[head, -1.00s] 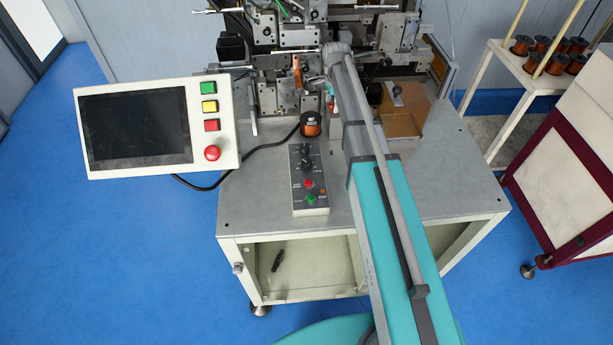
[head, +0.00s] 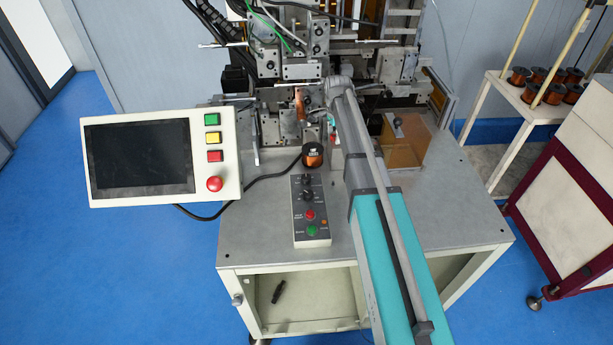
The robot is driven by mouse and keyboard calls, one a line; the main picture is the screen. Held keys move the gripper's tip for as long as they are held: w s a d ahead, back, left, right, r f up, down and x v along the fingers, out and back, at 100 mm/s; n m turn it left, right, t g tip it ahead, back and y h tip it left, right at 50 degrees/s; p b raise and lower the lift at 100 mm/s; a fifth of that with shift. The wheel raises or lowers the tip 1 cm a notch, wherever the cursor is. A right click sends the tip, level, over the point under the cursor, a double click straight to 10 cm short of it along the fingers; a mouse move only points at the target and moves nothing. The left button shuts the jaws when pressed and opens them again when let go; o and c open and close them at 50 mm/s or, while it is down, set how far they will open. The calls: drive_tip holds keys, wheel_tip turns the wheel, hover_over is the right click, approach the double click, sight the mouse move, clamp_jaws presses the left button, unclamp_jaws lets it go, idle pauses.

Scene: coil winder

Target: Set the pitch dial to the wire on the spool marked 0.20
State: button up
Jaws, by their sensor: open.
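A small control box (head: 311,232) stands on the grey machine table in the head view. It has two black knobs near its far end, the upper (head: 308,179) and the lower (head: 308,195). Their printed marks are too small to read, so I cannot tell which is the pitch dial. A copper wire spool (head: 313,158) with a dark top stands upright just behind the box. Its label is too small to read. My arm reaches in from the lower right, its far end right of and behind the spool. My gripper cannot be made out there.
A screen panel (head: 139,157) with several buttons stands at the left. The winder (head: 290,70) fills the back. An amber clear box (head: 403,143) stands right of my arm. Several copper spools (head: 538,88) stand on a rack at the far right. The front table top is clear.

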sight(306, 177)
drive_tip(key=shift+o, duration=0.4)
drive_tip(key=shift+s+a+r, duration=0.15)
drive_tip(key=s+a+r+n+p, duration=0.6)
drive_tip(key=s+a, duration=0.4)
drive_tip(key=s, duration=0.3)
drive_tip(key=shift+a+r+p, duration=0.25)
drive_tip(key=shift+r+p, duration=0.65)
drive_tip(key=shift+p, duration=0.1)
drive_tip(key=shift+f, duration=0.15)
wheel_tip(306, 177, down, 14)
drive_tip(key=b, duration=1.3)
drive_tip(key=shift+r+b, duration=0.25)
drive_tip(key=shift+b, duration=0.1)
